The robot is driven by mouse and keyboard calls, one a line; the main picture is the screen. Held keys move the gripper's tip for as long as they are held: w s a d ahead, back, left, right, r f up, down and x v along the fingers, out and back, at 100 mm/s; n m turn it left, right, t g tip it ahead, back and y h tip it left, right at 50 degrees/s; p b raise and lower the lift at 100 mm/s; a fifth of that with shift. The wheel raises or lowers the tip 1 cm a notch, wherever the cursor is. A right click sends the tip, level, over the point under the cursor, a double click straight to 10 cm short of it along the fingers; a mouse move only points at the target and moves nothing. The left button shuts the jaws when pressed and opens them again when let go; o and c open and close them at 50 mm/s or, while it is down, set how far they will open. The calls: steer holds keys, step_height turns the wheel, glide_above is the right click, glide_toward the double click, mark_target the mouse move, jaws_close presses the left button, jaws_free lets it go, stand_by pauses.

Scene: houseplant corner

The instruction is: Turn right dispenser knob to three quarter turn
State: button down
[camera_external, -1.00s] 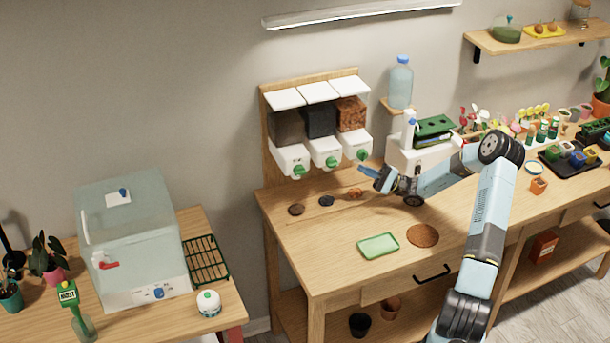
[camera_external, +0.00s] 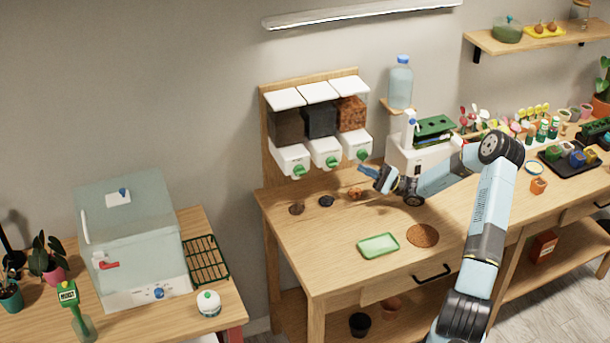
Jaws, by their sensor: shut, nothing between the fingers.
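Three dispensers hang on a wooden back panel, each with a white lower body and a green knob. The right dispenser (camera_external: 352,114) holds brown-orange material, and its green knob (camera_external: 363,154) is on its front. My gripper (camera_external: 362,169) is shut and empty. Its fingertips are just below and close to the right knob; I cannot tell whether they touch it. The middle knob (camera_external: 331,161) and left knob (camera_external: 299,170) are to the left, clear of my gripper.
Small piles of material, including a brown one (camera_external: 354,193), lie on the bench under the dispensers. A green tray (camera_external: 378,245) and a round brown mat (camera_external: 422,235) lie in front. A white box (camera_external: 408,158) with a spray bottle stands right of the dispensers, behind my arm.

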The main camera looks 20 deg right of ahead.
steer(key=shift+d, duration=0.1)
step_height(320, 180, up, 6)
steer(key=s+d, duration=0.1)
steer(key=d, duration=0.2)
steer(key=s+d+f+t+h, duration=0.4)
steer(key=s+d+h, duration=0.35)
steer(key=d, duration=0.25)
glide_toward(362, 160)
steer(key=w+a, duration=0.2)
steer(key=w, duration=0.3)
steer(key=shift+s+a+r, duration=0.1)
steer(key=shift+a+r, duration=0.05)
steer(key=shift+a, duration=0.35)
steer(key=shift+a+f+m+t, duration=0.1)
steer(key=shift+f+m+t, duration=0.2)
steer(key=shift+m, duration=0.3)
stand_by(0.7)
